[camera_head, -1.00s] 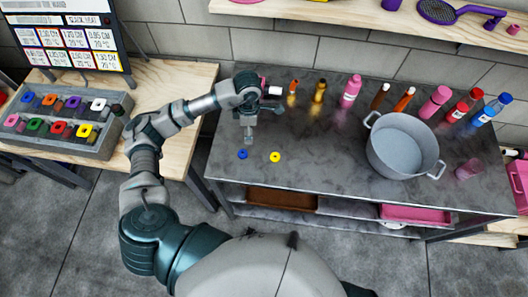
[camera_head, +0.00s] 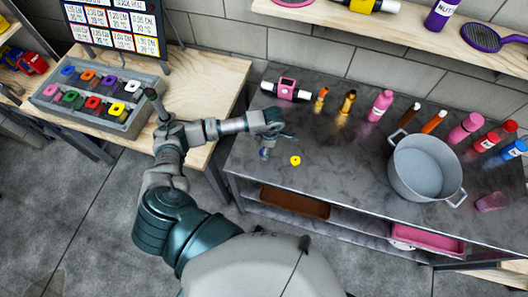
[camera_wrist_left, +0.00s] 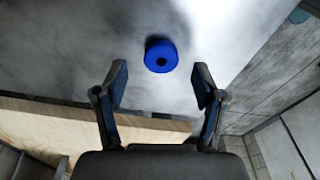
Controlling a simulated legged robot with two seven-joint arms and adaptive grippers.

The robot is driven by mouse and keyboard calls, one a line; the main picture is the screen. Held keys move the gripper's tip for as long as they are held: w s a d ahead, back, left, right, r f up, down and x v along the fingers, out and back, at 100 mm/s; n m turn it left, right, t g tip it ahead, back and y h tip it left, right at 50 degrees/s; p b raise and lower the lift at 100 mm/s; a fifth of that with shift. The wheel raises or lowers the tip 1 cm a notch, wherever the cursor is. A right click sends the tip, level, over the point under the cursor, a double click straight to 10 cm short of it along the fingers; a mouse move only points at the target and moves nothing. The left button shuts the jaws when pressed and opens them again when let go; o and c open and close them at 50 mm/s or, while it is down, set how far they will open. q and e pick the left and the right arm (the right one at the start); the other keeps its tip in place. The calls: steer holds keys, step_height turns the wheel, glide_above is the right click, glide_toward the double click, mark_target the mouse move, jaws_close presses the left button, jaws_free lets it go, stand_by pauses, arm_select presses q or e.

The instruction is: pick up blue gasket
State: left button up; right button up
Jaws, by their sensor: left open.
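The blue gasket (camera_wrist_left: 159,48) is a small blue ring with a dark centre hole. In the left wrist view it lies on the grey marbled tabletop, ahead of the fingertips and roughly centred between them. My left gripper (camera_wrist_left: 159,76) is open and empty, one finger on each side, with no visible contact on the gasket. In the head view my left gripper (camera_head: 265,153) points down over the gasket's spot near the table's front left and mostly hides the gasket. My right gripper is not in view.
A yellow gasket (camera_head: 295,160) lies just right of the gripper. A pink-and-black device (camera_head: 287,90), several bottles (camera_head: 380,105) and a large grey pot (camera_head: 424,175) stand behind and to the right. A wooden table with a grey tray of coloured pieces (camera_head: 133,123) is at left.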

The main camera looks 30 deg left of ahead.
arm_select(q)
step_height(320, 180, down, 2)
steer(key=shift+a+f, duration=0.15)
steer(key=shift+f, duration=0.05)
steer(key=c, duration=0.9)
steer(key=shift+o, duration=0.2)
steer(key=shift+r, duration=0.1)
